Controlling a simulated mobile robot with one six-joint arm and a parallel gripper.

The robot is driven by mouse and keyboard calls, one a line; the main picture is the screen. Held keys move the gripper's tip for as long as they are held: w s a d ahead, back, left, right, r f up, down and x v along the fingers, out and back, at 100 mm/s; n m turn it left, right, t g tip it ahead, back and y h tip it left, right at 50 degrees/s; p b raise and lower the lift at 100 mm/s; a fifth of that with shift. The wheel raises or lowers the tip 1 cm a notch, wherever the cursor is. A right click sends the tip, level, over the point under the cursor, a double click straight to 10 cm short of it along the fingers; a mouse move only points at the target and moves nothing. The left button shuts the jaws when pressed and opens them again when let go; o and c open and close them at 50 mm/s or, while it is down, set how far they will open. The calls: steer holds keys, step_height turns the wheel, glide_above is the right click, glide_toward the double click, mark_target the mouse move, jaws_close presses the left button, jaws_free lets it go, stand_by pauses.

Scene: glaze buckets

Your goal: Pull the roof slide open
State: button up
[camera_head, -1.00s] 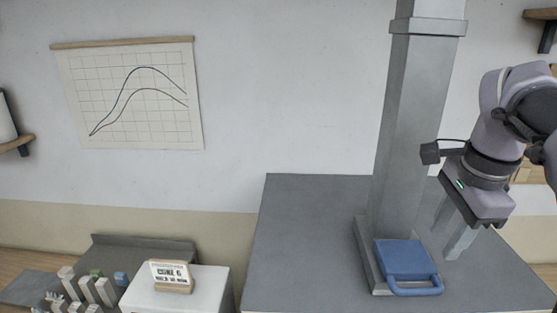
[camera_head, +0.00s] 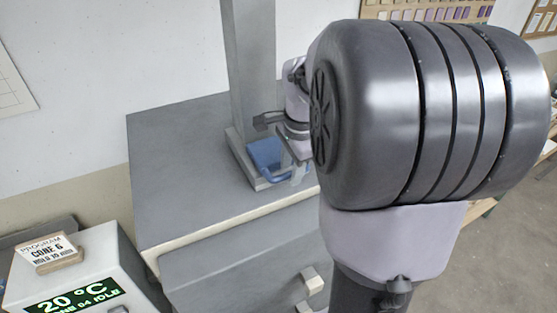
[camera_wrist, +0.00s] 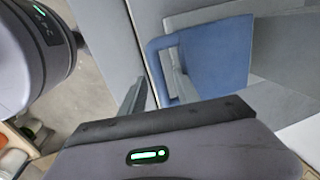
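The roof slide is a blue plate with a loop handle (camera_head: 264,152) at the foot of the grey column on the grey kiln roof. It also shows in the wrist view, as a blue plate (camera_wrist: 218,52) with its handle loop toward my fingers. My gripper (camera_head: 290,178) is low beside the handle in the head view, partly hidden by my own arm. In the wrist view my gripper (camera_wrist: 155,62) has its two fingers apart, with the handle's bar showing between them. I cannot tell whether either finger touches the bar.
The grey column (camera_head: 250,70) rises behind the slide. The kiln roof (camera_head: 185,165) is bare to the left. A white controller box (camera_head: 75,270) with a sign (camera_head: 47,252) on top stands at lower left. A knob (camera_head: 312,280) sticks out of the kiln's front.

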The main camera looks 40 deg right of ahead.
jaws_close()
stand_by(1.4)
